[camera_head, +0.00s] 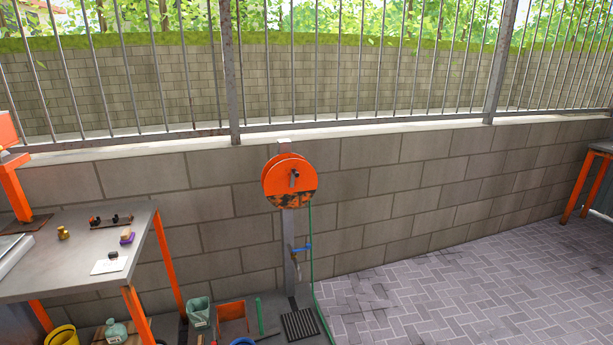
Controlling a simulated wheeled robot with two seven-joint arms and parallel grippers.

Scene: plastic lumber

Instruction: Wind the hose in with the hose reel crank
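An orange hose reel (285,172) is mounted on a grey post in front of the block wall, near the middle of the view. Its lower edge looks dark and worn. A small dark crank (294,180) sticks out from the front of the reel. A thin green hose (311,262) hangs from the reel's right side and runs down to the floor, out of the bottom of the view. Neither of my grippers shows in the head view.
A blue-handled tap (301,248) sits on the post (289,235) below the reel. A grey worktable (85,240) with orange legs and small items stands at left. Buckets, an orange bin (232,318) and a drain grate (300,325) lie below. Paving at right is clear.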

